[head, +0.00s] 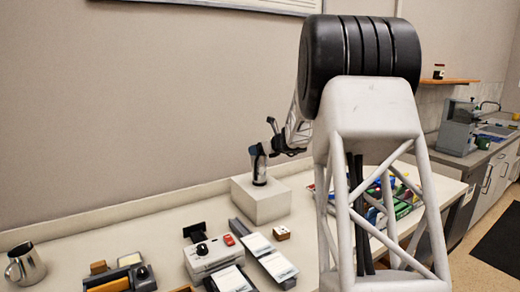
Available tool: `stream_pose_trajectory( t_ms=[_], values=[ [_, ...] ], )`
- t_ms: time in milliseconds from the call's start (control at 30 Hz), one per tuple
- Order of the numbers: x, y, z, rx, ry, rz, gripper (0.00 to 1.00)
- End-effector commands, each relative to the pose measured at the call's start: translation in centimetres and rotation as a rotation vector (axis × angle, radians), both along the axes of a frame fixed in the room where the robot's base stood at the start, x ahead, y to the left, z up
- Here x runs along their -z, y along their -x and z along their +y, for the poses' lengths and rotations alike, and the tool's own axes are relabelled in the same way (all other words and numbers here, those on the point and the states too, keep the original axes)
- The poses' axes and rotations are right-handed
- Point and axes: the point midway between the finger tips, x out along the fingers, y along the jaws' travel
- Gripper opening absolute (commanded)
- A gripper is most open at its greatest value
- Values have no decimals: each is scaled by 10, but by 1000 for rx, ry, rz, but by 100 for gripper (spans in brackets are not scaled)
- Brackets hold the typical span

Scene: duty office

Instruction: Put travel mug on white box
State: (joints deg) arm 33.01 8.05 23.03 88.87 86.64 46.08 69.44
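The white box (262,204) stands on the pale counter near the wall, at the centre of the head view. A small silver and dark upright thing (259,168), which looks like the travel mug, is over the top of the box, and its lower end appears to rest there. My gripper (269,138) is just above and to the right of it, with its fingers spread apart. One finger points up and left; the lower one overlaps the dark top of the mug, so I cannot tell whether they touch.
A metal jug with a handle (25,265) stands at the far left. Office devices (212,258) and grey trays with paper (268,258) fill the counter in front of the box. A small wooden block (281,233) lies nearby. Colourful packets (403,208) lie behind my arm.

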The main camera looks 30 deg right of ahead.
Motion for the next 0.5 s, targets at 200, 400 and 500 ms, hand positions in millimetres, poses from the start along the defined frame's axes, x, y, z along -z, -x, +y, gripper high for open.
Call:
stream_pose_trajectory(
  t_ms=[200, 400, 500],
  values=[
    [1, 0, 0, 0, 0, 0, 100],
    [0, 0, 0, 0, 0, 0, 100],
    [-2, 0, 0, 0, 0, 0, 100]
  ],
)
